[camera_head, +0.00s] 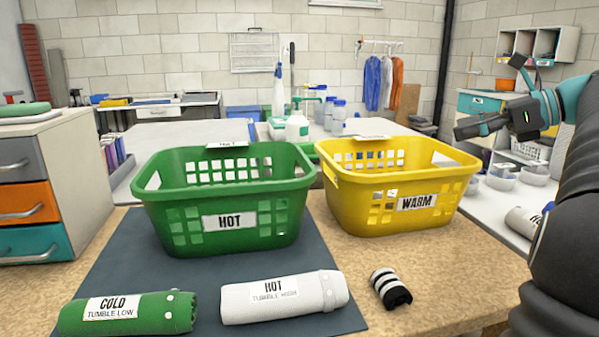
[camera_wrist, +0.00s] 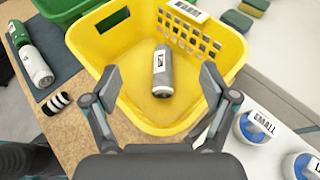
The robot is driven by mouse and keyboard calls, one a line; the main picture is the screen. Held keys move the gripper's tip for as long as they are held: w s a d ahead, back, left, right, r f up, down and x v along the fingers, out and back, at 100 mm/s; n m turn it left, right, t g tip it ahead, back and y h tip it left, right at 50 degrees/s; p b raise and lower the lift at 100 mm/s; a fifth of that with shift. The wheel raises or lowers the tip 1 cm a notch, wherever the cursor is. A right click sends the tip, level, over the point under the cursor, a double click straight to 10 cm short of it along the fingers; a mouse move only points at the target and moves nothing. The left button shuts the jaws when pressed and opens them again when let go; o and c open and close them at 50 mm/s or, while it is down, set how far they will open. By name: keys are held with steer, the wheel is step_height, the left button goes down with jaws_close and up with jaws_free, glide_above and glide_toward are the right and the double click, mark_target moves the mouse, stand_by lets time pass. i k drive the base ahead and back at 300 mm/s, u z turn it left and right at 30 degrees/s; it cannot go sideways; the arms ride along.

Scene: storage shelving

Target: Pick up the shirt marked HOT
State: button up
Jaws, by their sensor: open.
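The white rolled shirt (camera_head: 240,304) marked HOT lies on the dark mat in front of the green basket, label up. In the wrist view the white roll (camera_wrist: 38,68) is at the left edge, well away from my gripper. My gripper (camera_wrist: 160,78) is open and empty, its fingers spread above the yellow basket. In the head view my gripper (camera_head: 487,97) is raised at the right. A grey rolled shirt (camera_wrist: 163,83) lies inside the yellow basket between the fingers in the picture; its label is unreadable.
A green rolled shirt (camera_head: 180,310) marked COLD lies left of the white one. A striped black-and-white roll (camera_head: 389,288) lies to its right. The green basket (camera_head: 160,220) marked HOT and yellow basket (camera_head: 360,215) marked WARM stand behind. Drawers (camera_head: 30,200) stand left.

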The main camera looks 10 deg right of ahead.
mark_target(326, 291)
steer(key=k, duration=1)
